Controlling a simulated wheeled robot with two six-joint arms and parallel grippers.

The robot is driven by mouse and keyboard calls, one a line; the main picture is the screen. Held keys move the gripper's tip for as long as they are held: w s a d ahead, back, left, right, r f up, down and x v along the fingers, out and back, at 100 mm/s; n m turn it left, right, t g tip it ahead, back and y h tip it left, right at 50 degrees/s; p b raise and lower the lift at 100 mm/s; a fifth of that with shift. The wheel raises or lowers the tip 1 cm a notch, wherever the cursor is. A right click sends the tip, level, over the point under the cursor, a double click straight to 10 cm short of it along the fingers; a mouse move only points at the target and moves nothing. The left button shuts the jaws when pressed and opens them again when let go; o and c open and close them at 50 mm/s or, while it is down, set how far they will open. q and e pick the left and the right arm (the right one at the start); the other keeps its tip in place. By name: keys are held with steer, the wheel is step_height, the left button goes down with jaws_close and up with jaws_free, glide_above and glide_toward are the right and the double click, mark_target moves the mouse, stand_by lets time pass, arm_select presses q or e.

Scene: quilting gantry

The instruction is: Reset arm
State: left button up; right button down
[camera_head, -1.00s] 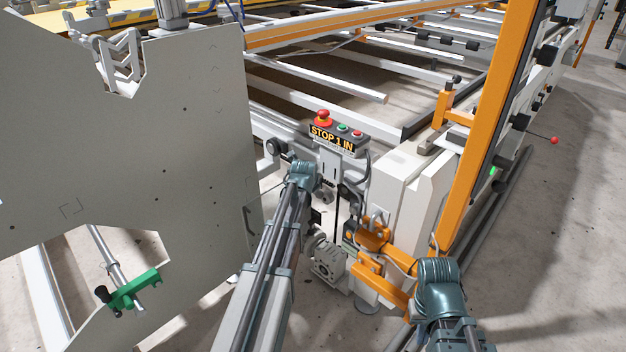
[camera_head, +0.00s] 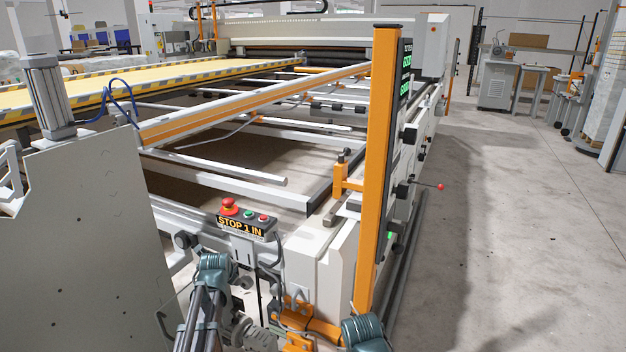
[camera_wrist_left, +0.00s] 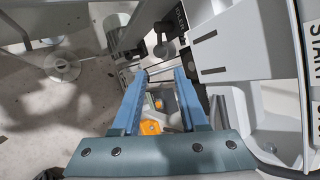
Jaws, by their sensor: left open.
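My left gripper (camera_wrist_left: 163,74) is open in the left wrist view, its two blue-grey fingers apart with nothing held between them. An orange part shows beyond the gap. In the head view the teal end of my left arm (camera_head: 215,270) stands low, just in front of the STOP 1 IN control box (camera_head: 246,226); its fingers are hidden there. The box has a red mushroom button (camera_head: 229,206), a green button and a smaller red button. The teal end of my right arm (camera_head: 365,334) shows at the bottom edge, beside orange machine parts (camera_head: 318,328); its fingers do not show.
An orange post (camera_head: 378,170) with a display rises right of the control box. A grey panel (camera_head: 85,240) fills the left side. The gantry's rails and yellow table (camera_head: 140,82) stretch behind. A red-tipped lever (camera_head: 440,187) sticks out right. The concrete floor (camera_head: 500,230) at right is open.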

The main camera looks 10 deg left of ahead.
arm_select(q)
steer(key=s+d+f+n+g+h, duration=0.1)
steer(key=s+d+n, duration=0.2)
steer(key=d, duration=0.3)
steer(key=s+d+f+n+g, duration=0.1)
steer(key=s+d+f+n, duration=0.15)
steer(key=d, duration=0.35)
steer(key=s+d+f+n+g, duration=0.1)
steer(key=s+d+n+g, duration=0.2)
steer(key=s+d+n, duration=0.7)
steer(key=s+d+f+n+g, duration=0.1)
steer(key=s+d+n+g, duration=0.35)
steer(key=s, duration=0.85)
step_height(320, 180, up, 31)
steer(key=d+t+p, duration=0.1)
steer(key=p, duration=3)
steer(key=shift+s+d+m, duration=0.2)
steer(key=shift+d+m, duration=0.2)
